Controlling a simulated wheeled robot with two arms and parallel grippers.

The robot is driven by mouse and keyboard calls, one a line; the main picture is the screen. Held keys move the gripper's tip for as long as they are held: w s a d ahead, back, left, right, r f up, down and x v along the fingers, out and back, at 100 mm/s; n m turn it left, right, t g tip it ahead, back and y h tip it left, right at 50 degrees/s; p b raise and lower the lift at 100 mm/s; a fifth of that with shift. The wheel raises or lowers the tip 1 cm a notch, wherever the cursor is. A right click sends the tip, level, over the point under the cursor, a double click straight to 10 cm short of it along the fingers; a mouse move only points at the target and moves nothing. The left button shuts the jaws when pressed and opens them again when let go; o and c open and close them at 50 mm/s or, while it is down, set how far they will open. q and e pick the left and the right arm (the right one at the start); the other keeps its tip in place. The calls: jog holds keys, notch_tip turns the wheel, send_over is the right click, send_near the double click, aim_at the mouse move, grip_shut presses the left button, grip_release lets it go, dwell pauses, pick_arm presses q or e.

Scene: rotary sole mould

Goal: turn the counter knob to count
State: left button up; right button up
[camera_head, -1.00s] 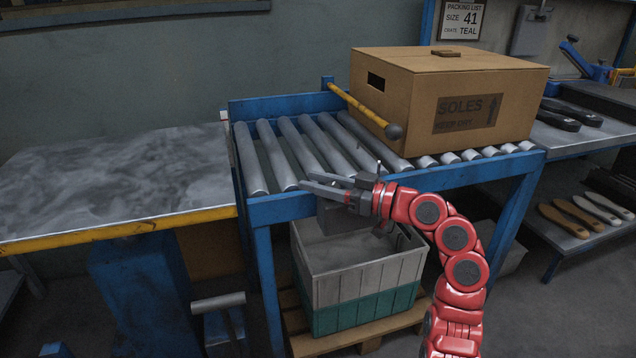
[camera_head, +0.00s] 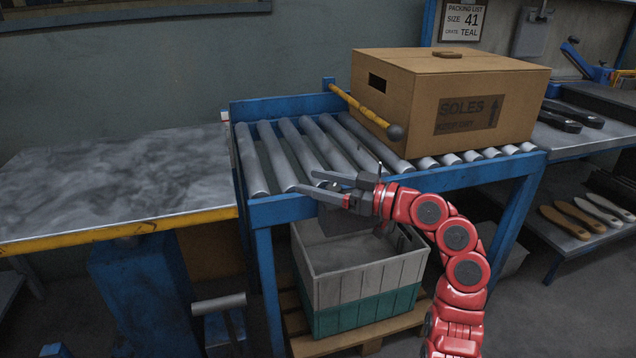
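My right gripper (camera_head: 306,181) is at the front rail of the roller conveyor (camera_head: 283,212), with its fingers pointing left. Its two fingers are apart, and I see nothing clearly held between them. A small dark round part (camera_head: 334,186) shows between the fingers; it may be the counter knob, but it is too small to tell. A dark grey box-like part (camera_head: 345,220) shows just under the gripper, partly hidden by it; I cannot tell whether it is the counter. My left gripper is not in view.
A brown SOLES carton (camera_head: 410,110) and a yellow-handled bar with a dark ball end (camera_head: 362,108) are on the conveyor. A grey and teal crate (camera_head: 365,290) stands below on a pallet (camera_head: 415,318). A grey-topped table (camera_head: 110,185) is at left. Soles lie on the right shelves.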

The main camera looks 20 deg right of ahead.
jog(key=shift+d, duration=0.1)
jog(key=p+v, duration=0.3)
jog(key=v, duration=1.4)
jog(key=shift+s+d, duration=0.1)
jog(key=shift+s, duration=0.05)
